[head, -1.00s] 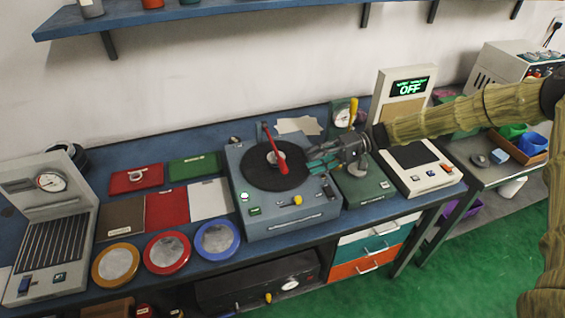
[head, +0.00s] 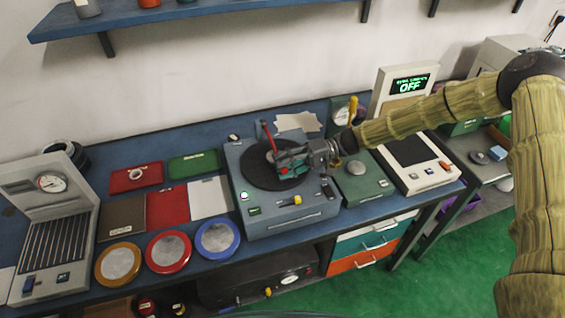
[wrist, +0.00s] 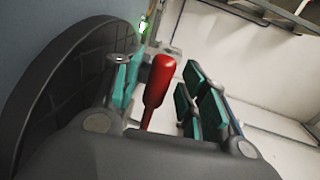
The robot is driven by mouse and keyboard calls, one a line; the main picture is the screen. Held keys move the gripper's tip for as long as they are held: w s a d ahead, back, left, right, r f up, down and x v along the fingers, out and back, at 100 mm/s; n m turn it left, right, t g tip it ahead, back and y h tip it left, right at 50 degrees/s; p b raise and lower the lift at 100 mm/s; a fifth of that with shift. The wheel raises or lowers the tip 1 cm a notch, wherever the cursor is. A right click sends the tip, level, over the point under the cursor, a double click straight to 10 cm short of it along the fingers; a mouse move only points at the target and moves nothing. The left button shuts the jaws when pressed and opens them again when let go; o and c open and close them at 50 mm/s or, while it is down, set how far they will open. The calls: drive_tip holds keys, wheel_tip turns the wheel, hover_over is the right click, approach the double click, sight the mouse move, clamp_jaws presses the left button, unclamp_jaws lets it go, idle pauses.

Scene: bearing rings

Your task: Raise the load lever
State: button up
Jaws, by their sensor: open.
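The red load lever (head: 268,136) stands on the grey turntable machine (head: 290,222), over its dark round disc (head: 250,178). My gripper (head: 284,163) is over the right part of the disc and hides much of the lever's lower part. In the wrist view the lever's red rounded handle (wrist: 159,82) lies between the teal-padded fingers of my gripper (wrist: 165,88). The fingers are open, with a clear gap to the handle on the right side and a smaller one on the left.
A green box (head: 364,186) and a white device reading OFF (head: 424,172) stand to the right. Colored plates and round dishes, among them a blue-rimmed dish (head: 218,238), lie left of the machine. A blue shelf (head: 200,14) hangs above.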

drive_tip(key=shift+a+f, duration=0.1)
drive_tip(key=shift+a, duration=0.2)
drive_tip(key=shift+s, duration=0.1)
clamp_jaws()
